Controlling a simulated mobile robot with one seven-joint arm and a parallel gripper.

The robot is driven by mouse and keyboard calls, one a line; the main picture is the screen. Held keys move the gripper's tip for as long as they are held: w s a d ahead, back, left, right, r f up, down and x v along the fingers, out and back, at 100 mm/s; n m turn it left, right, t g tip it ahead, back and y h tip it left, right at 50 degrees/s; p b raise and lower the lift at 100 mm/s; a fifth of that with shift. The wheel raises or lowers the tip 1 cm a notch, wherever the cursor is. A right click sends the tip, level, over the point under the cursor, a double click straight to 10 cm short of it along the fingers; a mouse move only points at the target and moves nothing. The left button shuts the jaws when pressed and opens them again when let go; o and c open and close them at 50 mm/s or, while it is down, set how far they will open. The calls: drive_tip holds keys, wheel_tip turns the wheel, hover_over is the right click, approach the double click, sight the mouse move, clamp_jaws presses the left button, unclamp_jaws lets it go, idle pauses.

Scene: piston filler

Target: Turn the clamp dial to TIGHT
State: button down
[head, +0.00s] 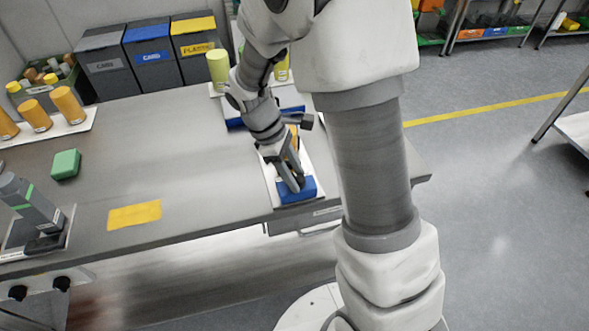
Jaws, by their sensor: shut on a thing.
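My gripper (294,184) points down at a blue block (308,190) near the table's right front part. Its fingers are shut around a small dark part on top of the block, which looks like the clamp dial. The fingers hide most of that dial, and no TIGHT mark or pointer can be read. The block sits at the front end of a white plate (270,185). An orange part (294,135) shows behind the gripper on the same plate.
On the grey table (190,150) lie a yellow mat (134,215) and a green block (65,164). A grey device (30,203) stands at the left, with orange cylinders (67,105) behind. Bins (150,55) stand beyond the far edge. The table's middle is clear.

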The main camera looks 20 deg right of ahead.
drive_tip(key=m+y+p, duration=0.1)
drive_tip(key=m, duration=0.2)
drive_tip(key=m+g+y+p, duration=0.1)
drive_tip(key=m, duration=0.2)
drive_tip(key=shift+w+d+r+m+g, duration=0.1)
drive_tip(key=shift+w+d+m+g, duration=0.05)
drive_tip(key=shift+m+g, duration=0.15)
drive_tip(key=m+y, duration=0.1)
drive_tip(key=m, duration=0.1)
drive_tip(key=m+y+p, duration=0.1)
drive_tip(key=m, duration=0.2)
drive_tip(key=shift+d, duration=0.1)
drive_tip(key=shift+m, duration=0.3)
drive_tip(key=shift+c, duration=1.9)
unclamp_jaws()
drive_tip(key=p+v, duration=0.1)
drive_tip(key=v, duration=1.6)
drive_tip(key=shift+w+p, duration=0.4)
drive_tip(key=shift+w, duration=0.05)
